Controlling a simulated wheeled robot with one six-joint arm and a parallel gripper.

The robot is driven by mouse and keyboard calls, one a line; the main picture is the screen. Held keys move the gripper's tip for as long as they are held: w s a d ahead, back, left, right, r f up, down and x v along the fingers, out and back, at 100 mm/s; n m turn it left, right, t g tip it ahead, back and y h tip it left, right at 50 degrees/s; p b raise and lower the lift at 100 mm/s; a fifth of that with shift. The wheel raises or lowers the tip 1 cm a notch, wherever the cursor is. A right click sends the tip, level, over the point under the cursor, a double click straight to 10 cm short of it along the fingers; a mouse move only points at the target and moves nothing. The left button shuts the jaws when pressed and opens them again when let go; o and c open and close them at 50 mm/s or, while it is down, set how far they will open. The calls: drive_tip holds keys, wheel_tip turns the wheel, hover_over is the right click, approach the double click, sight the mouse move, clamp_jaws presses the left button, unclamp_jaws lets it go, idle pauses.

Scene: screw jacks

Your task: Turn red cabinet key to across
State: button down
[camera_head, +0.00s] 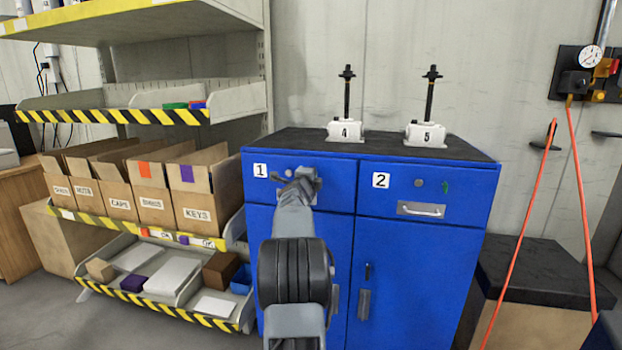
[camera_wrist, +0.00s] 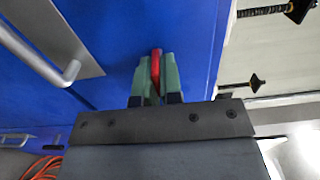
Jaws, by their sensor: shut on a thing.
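The red key (camera_wrist: 156,65) sits at the blue cabinet front in the wrist view. My gripper (camera_wrist: 156,78) is shut on it, with a green finger pad pressed on each side. In the head view my gripper (camera_head: 303,182) is at the front of drawer 1 (camera_head: 335,180) of the blue cabinet (camera_head: 400,270) and hides the key. A round lock (camera_head: 289,172) shows just left of the gripper. I cannot tell from these views whether the key stands upright or across.
Drawer 2 (camera_head: 468,190) to the right has a handle (camera_head: 421,209) and a small green key (camera_head: 446,187). Screw jacks 4 (camera_head: 345,131) and 5 (camera_head: 426,134) stand on the cabinet top. A shelf with cardboard boxes (camera_head: 200,193) stands close on the left.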

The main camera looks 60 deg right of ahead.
drive_tip(key=c, duration=1.3)
unclamp_jaws()
drive_tip(key=v, duration=1.3)
drive_tip(key=shift+a+b, duration=0.3)
drive_tip(key=shift+a, duration=0.1)
